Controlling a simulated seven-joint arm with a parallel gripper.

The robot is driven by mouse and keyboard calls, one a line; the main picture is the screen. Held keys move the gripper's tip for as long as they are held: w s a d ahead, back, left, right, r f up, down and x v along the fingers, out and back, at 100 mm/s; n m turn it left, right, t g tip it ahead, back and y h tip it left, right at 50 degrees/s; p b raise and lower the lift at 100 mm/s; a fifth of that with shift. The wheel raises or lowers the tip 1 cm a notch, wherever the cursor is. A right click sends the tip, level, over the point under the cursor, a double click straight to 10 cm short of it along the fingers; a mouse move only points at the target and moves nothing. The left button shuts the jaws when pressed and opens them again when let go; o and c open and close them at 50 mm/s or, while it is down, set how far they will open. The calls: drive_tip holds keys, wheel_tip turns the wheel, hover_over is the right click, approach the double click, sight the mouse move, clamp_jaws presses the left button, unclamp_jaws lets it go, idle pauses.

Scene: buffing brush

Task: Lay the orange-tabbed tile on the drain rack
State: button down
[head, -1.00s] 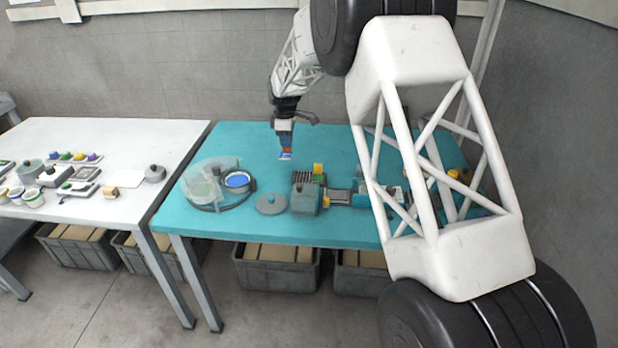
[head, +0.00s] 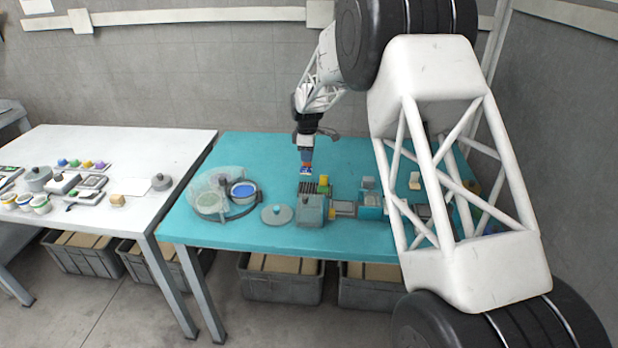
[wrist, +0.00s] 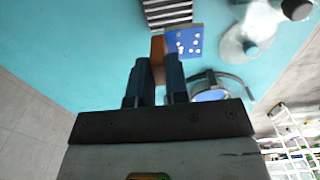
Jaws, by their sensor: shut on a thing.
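My gripper (head: 306,160) is shut on the orange tab of a tile, above the teal table. The orange tab (wrist: 158,48) shows between the fingertips (wrist: 154,75) in the wrist view. The tile's blue face with white dots (wrist: 184,42) sticks out beyond the tab. In the head view the tile (head: 306,171) is small, just under the fingertips. A dark slatted rack (head: 308,187), which looks like the drain rack, sits just below the tile in the picture.
A grey box (head: 311,211) stands in front of the rack, with a grey lid (head: 277,215) to its left. Further left are a clear round cover (head: 212,197) and a blue-filled bowl (head: 243,190). More equipment (head: 370,205) stands right, partly behind my arm. The table's back left is clear.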

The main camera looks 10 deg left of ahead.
sight(307, 167)
drive_tip(key=shift+f, duration=2.05)
drive_tip(key=shift+f, duration=1.85)
drive_tip(key=shift+f, duration=0.15)
drive_tip(key=c, duration=1.1)
unclamp_jaws()
wheel_tip(307, 167, up, 12)
drive_tip(key=shift+r, duration=0.15)
